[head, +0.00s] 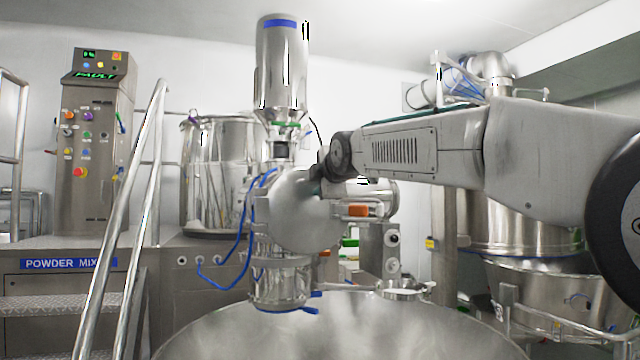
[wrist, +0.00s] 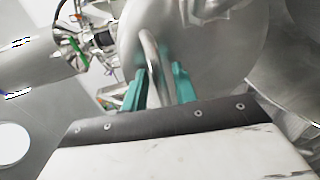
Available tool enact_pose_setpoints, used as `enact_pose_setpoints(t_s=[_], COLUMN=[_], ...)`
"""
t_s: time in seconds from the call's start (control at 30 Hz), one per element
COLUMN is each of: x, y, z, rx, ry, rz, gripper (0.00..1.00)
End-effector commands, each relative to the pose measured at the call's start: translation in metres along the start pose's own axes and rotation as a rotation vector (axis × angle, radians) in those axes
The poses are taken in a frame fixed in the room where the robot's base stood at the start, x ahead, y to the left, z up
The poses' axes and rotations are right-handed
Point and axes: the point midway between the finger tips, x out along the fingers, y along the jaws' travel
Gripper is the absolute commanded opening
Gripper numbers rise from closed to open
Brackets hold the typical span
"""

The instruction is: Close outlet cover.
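The outlet cover (head: 298,215) is a round, domed metal disc in the middle of the head view. It stands facing me on the front of the steel machine, above the large bowl. It also fills the upper middle of the wrist view (wrist: 215,45). A bar handle (wrist: 150,52) sticks out from it. My gripper (wrist: 159,88) has teal fingers, one on each side of the handle. A gap shows between the handle and the right finger, so the gripper looks open around it. In the head view my gripper (head: 318,187) is small and partly hidden by my wrist.
A large steel bowl (head: 340,325) lies below the cover. Blue hoses (head: 243,235) hang on its left. A handrail (head: 130,220) and the powder mixer control panel (head: 92,145) stand at left. A steel vessel (head: 510,230) is behind my arm at right.

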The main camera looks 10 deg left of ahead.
Motion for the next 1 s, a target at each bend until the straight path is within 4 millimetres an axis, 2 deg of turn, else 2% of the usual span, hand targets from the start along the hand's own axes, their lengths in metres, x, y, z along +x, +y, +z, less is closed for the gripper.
enact_pose_setpoints(t_s=[0.23, 0.5, 0.7, 1.0], x=[-0.008, -0.050, -0.074, -0.079], y=[0.001, 0.001, 0.000, -0.001], z=[0.002, 0.001, 0.000, 0.000], rx=[0.000, -0.001, 0.000, 0.000], ry=[-0.002, -0.001, 0.000, 0.000], rz=[0.000, 0.000, 0.000, -0.001], gripper=[0.28, 0.28, 0.28, 0.28])
